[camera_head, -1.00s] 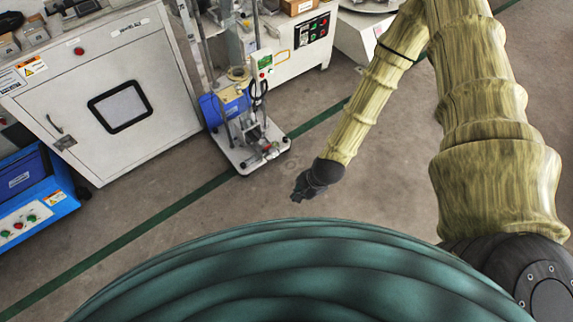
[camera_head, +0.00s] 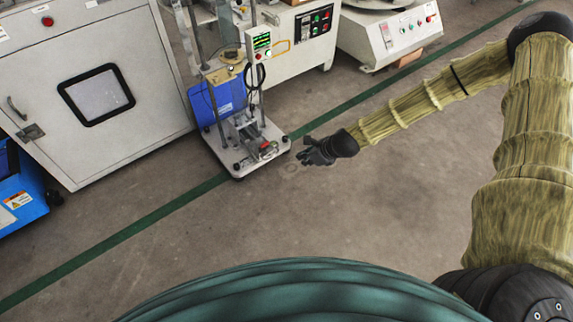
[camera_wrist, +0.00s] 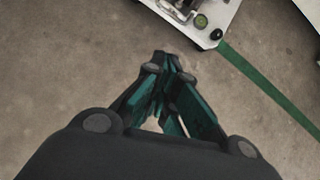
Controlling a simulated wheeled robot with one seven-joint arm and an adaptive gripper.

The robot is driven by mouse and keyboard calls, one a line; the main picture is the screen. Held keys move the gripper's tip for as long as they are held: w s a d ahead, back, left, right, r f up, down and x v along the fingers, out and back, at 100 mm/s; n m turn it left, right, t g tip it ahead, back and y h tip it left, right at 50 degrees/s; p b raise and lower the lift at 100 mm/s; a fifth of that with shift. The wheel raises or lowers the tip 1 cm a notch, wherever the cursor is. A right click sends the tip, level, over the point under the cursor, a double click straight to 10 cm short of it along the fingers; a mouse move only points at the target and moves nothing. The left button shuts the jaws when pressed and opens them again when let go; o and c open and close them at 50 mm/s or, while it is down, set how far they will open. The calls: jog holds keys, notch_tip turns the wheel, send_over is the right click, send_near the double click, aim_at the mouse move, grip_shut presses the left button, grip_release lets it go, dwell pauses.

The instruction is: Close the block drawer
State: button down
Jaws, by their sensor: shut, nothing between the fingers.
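I cannot make out a block drawer in either view. My gripper (camera_head: 303,157) is shut and empty, over the concrete floor just right of a small white-based test stand (camera_head: 240,158). In the wrist view my gripper's dark, green-padded fingers (camera_wrist: 168,62) come together at the tips. The white base corner (camera_wrist: 207,32) of the stand lies beyond and to the right of them, apart from the fingers.
A large white cabinet (camera_head: 150,140) with a dark-framed window stands at left, beside a blue unit (camera_head: 22,200). White machines with control panels (camera_head: 315,35) stand at the back. A green line (camera_head: 150,218) crosses the floor. Open floor lies in front.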

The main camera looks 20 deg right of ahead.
jog(key=w+a+f+m+b, duration=0.1)
jog(key=w+a+f+b, duration=0.2)
jog(key=w+f+b, duration=0.5)
jog(key=shift+w+a+f+b, duration=0.35)
jog(key=shift+w+f, duration=0.45)
jog(key=shift+w, duration=0.4)
jog(key=shift+w, duration=0.1)
